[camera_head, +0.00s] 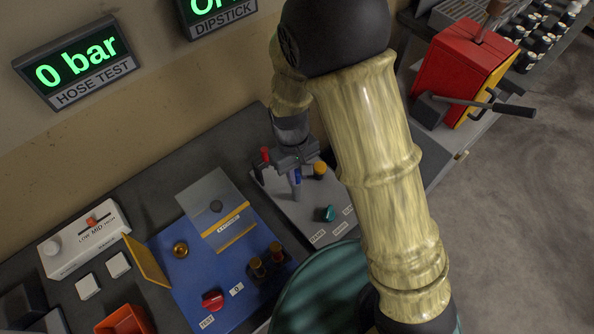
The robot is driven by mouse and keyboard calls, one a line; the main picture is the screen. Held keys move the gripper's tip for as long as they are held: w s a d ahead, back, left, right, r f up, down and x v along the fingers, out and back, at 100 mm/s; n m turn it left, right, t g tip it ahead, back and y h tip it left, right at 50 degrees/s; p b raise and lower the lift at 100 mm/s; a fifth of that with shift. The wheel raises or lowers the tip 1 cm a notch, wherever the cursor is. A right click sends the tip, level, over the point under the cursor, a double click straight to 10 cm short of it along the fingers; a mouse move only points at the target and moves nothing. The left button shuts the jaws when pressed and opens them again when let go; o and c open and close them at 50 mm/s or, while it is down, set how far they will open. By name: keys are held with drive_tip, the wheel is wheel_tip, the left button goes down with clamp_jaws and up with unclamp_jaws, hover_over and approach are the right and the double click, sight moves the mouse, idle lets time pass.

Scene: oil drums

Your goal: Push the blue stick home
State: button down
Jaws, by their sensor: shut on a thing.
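The blue stick (297,176) stands upright over the light grey panel (298,214) at the middle of the view. My gripper (295,167) reaches down from above and is shut on the blue stick near its top. A pale lower part shows below the blue. Whether the stick is fully seated in the panel cannot be told. A red stick (265,155) is left of my gripper, a yellow-topped one (320,169) is to the right, and a green-topped one (326,213) is nearer the front of the same panel.
A blue panel (188,276) with knobs and a flat plate lies to the left. A white switch box (84,238) and an orange bin (123,321) are farther left. A teal drum (319,287) is in front. A red box (461,65) with a lever stands right. A display (76,63) reads 0 bar.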

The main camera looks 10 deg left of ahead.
drive_tip(key=shift+f, duration=0.35)
drive_tip(key=c, duration=1.2)
unclamp_jaws()
wheel_tip(320, 180, up, 17)
drive_tip(key=w+a+b, duration=0.1)
drive_tip(key=w+b, duration=0.1)
drive_tip(key=shift+a, duration=0.4)
drive_tip(key=s+d+f+m+t, duration=0.1)
drive_tip(key=d+f+m, duration=0.1)
drive_tip(key=d, duration=0.6)
drive_tip(key=s+d+f+m+t, duration=0.1)
drive_tip(key=d+m, duration=0.2)
drive_tip(key=d, duration=0.5)
drive_tip(key=s+d+f+m+t+y, duration=0.1)
drive_tip(key=d+f+m+t, duration=0.1)
drive_tip(key=d, duration=0.6)
drive_tip(key=shift+s+f+m, duration=0.25)
drive_tip(key=shift+f+m, duration=0.1)
drive_tip(key=shift+m, duration=0.35)
